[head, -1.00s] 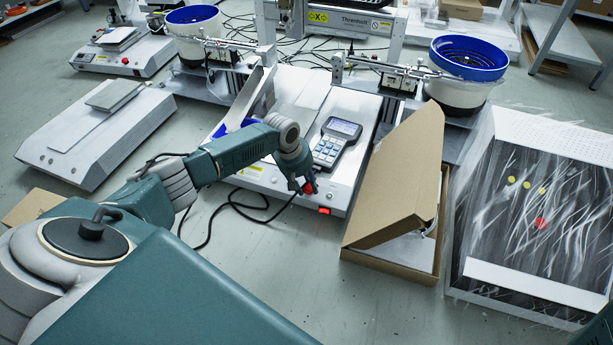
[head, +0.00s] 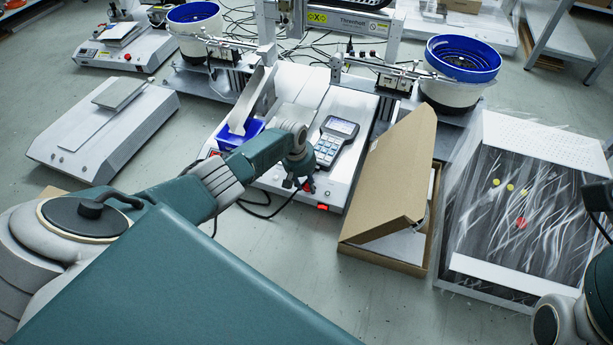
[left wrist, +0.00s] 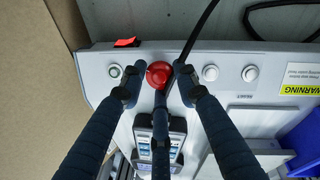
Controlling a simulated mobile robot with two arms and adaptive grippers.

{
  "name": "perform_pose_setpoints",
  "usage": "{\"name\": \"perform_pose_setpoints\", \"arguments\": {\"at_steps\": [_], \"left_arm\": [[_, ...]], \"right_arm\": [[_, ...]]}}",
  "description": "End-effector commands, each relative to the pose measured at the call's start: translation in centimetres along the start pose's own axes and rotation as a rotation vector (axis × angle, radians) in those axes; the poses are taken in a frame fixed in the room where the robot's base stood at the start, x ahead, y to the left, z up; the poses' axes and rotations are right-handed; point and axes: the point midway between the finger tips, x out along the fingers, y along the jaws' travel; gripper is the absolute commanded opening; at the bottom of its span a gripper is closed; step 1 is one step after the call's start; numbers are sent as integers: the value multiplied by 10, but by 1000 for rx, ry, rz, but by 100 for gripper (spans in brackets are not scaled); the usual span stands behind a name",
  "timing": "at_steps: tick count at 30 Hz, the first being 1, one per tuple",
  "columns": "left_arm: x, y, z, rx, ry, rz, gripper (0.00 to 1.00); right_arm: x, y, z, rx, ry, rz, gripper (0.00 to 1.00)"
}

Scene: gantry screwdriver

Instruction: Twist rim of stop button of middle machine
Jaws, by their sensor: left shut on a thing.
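The middle machine (head: 352,107) is a white bench unit with a sloped top in the head view. Its stop button (left wrist: 159,74) is a round red knob on the front panel, seen in the left wrist view. My left gripper (head: 303,183) reaches down to that panel in the head view, where it mostly hides the button. In the left wrist view my left gripper (left wrist: 158,88) has its dark fingers closed around the button, with tips on both sides and below. The button's top stays visible between them. My right gripper is not clearly shown.
A red switch (head: 322,207) sits right of the button. A keypad device (head: 335,141) lies on the machine. An open cardboard box (head: 390,190) stands close on the right. A blue bin (head: 240,132) is on the left. A black cable (left wrist: 203,25) passes near the fingers.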

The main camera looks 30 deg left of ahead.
Motion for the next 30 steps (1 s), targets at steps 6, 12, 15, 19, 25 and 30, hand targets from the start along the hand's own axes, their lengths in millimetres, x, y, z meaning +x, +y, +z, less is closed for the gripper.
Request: {"name": "perform_pose_setpoints", "arguments": {"at_steps": [6,12,15,19,25,30], "left_arm": [[4,1,9,117,-20,-27,4],[4,0,9,173,-21,-40,4],[4,0,10,187,-21,-43,4],[4,0,10,194,-22,-45,4],[4,0,10,194,-22,-45,4],[4,0,10,193,-21,-45,44]], "right_arm": [[0,0,0,0,-1,0,0],[0,0,0,0,0,0,0],[0,0,0,1,0,0,0],[0,0,0,1,-1,0,0],[0,0,0,1,-2,1,0],[-1,0,0,1,-3,1,0]]}}
